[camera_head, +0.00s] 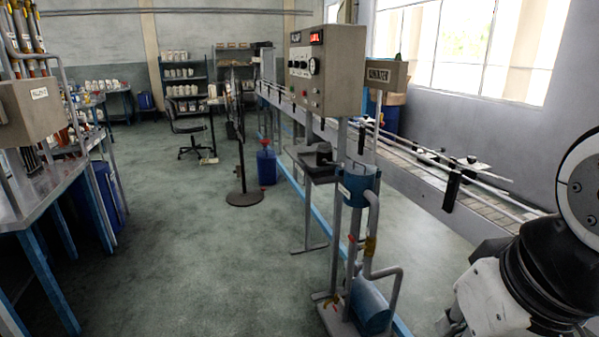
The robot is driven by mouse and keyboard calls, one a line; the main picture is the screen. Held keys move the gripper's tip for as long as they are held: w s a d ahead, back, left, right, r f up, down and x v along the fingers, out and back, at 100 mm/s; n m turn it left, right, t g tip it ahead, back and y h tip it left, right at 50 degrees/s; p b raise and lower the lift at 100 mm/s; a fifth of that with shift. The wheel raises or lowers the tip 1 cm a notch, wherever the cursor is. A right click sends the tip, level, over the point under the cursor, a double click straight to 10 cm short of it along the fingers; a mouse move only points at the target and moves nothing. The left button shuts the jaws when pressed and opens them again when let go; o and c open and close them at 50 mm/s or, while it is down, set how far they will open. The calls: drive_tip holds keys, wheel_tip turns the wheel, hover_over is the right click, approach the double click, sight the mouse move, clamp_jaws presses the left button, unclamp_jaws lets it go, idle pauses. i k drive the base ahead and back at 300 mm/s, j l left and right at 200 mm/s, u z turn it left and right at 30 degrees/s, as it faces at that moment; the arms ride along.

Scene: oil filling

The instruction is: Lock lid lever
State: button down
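I cannot make out a lid lever clearly in this view. A pump stand at centre right carries a blue cylindrical vessel (358,185) with grey pipes below it. A small red handle (351,238) and a yellow fitting (370,246) show on those pipes. Whether either belongs to a lid is too small to tell. White and black links of my arm fill the lower right corner. My gripper's fingers do not show.
A grey control box (327,70) stands above the vessel. A conveyor (420,175) runs along the right beside the window. A small table (313,165) stands behind the pump stand. A workbench (35,195) is at left. Open green floor (190,260) lies between.

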sight(324, 161)
drive_tip(key=i, duration=0.8)
drive_tip(key=i+j+z, duration=0.1)
drive_tip(key=i, duration=0.65)
drive_tip(key=i+j, duration=0.15)
drive_tip(key=i, duration=0.65)
